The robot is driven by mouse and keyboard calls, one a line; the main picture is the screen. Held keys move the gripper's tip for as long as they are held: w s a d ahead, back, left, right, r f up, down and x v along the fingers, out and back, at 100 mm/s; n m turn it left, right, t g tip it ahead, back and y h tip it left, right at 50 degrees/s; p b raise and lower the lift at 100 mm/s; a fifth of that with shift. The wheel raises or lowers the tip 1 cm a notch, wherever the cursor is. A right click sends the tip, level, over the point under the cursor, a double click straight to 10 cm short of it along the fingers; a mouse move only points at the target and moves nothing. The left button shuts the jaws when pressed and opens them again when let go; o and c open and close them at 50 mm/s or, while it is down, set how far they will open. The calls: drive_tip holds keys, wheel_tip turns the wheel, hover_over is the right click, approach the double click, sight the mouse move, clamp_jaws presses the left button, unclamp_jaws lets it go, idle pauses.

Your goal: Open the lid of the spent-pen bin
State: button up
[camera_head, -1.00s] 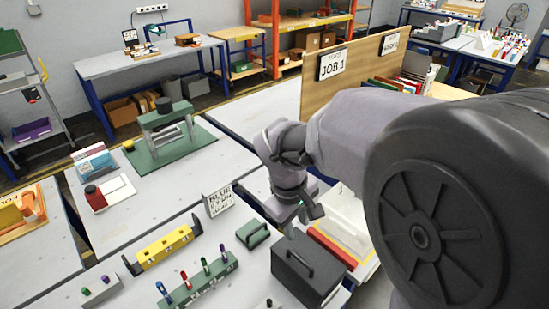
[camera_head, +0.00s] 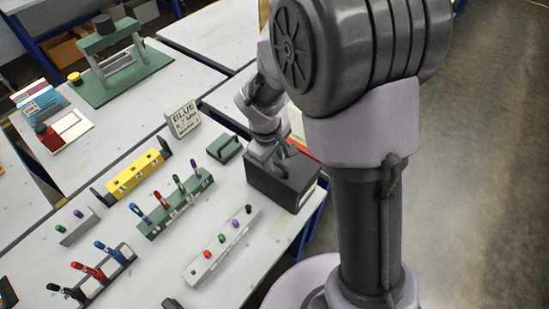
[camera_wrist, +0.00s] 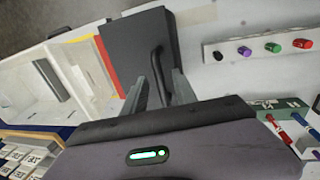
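The spent-pen bin (camera_head: 290,188) is a dark grey box at the right edge of the table in the head view. Its flat lid (camera_wrist: 180,50) fills the upper middle of the wrist view, with a raised black bar handle (camera_wrist: 157,60) along it. My gripper (camera_wrist: 166,82) is over the lid, its two grey fingers apart on either side of the handle's near end. I cannot tell whether they touch it. The lid looks closed. In the head view my gripper (camera_head: 270,150) is at the lid, its fingertips partly hidden.
A green block (camera_head: 225,148) stands just left of the bin. A white rail with coloured pen caps (camera_head: 222,246) lies in front, and a green pen rack (camera_head: 176,207) farther left. A white tray (camera_wrist: 50,80) adjoins the bin's other side in the wrist view. Floor is clear at right.

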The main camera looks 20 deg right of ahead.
clamp_jaws()
idle(1.3)
